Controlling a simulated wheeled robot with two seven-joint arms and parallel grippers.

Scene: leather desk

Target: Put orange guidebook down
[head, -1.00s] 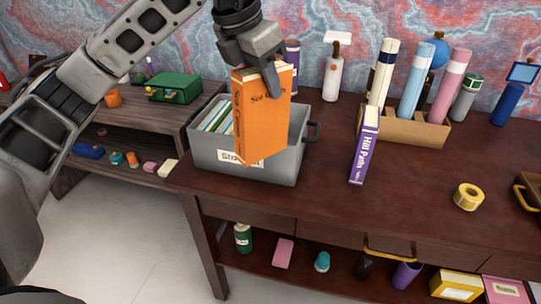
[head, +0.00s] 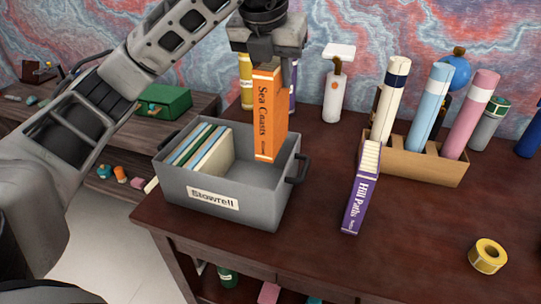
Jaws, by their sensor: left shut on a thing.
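The orange guidebook (head: 267,115), with "Sea Coasts" on its spine, hangs upright from my left gripper (head: 268,62), which is shut on its top. The book is over the right part of the grey bin (head: 218,202) labelled "Stowrell". Its lower end appears to be at or just inside the bin's opening; I cannot tell whether it touches the bin floor. Several books (head: 203,150) with pale pages and coloured covers stand in the left part of the bin. My right gripper is not in view.
A yellow tape roll (head: 488,256) lies at the right. A white bottle (head: 334,97) stands behind. Bare desk lies in front.

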